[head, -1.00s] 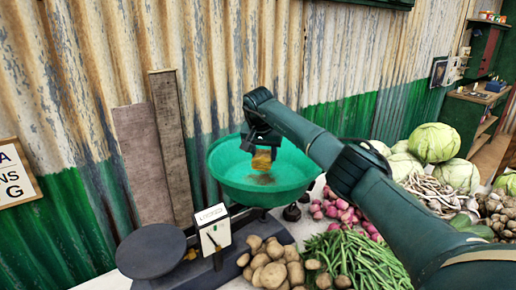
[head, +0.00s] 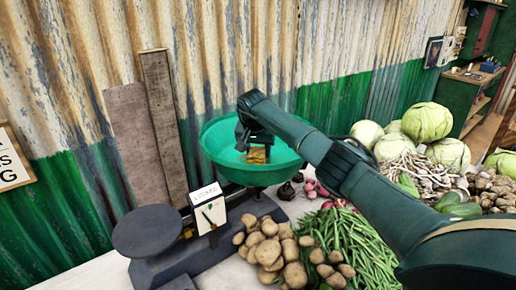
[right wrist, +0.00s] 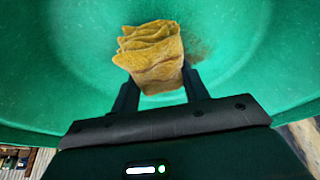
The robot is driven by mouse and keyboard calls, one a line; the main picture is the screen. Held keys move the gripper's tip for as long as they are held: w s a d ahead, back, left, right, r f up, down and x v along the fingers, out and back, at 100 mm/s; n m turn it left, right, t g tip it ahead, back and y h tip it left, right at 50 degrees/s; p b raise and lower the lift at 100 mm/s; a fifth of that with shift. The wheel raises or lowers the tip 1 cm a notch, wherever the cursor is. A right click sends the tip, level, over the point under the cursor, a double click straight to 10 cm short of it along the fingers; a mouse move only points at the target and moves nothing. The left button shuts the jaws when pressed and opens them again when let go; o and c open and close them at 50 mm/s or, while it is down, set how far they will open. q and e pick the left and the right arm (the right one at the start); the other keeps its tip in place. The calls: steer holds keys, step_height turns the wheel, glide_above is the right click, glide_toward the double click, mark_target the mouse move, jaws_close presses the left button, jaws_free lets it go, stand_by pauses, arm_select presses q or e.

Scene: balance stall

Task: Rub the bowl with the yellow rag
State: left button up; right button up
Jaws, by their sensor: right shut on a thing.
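The green bowl (head: 222,165) sits on the right side of the balance scale (head: 165,262). My right gripper (head: 256,146) is inside the bowl, shut on the folded yellow rag (head: 257,156). In the right wrist view the rag (right wrist: 152,55) is pinched between the fingers (right wrist: 158,92), over the bowl's inner surface (right wrist: 60,70). A dark brownish smudge (right wrist: 198,48) shows on the bowl just right of the rag. Whether the rag presses on the bowl I cannot tell. My left gripper is not in view.
The scale's dark empty pan (head: 147,230) is at the left, beside a small sign (head: 208,208). Potatoes (head: 268,245), green beans (head: 350,240) and cabbages (head: 428,121) crowd the front and right. Wooden boards (head: 162,120) lean on the corrugated wall behind.

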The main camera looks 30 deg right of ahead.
mark_target(270, 159)
steer(key=shift+f+b, duration=0.6)
steer(key=shift+f, duration=0.45)
stand_by(0.4)
steer(key=shift+w+d+b, duration=0.15)
steer(key=shift+d+b, duration=0.75)
steer(key=shift+d, duration=0.7)
steer(key=shift+d+b, duration=0.5)
steer(key=shift+d, duration=0.35)
steer(key=shift+f, duration=0.1)
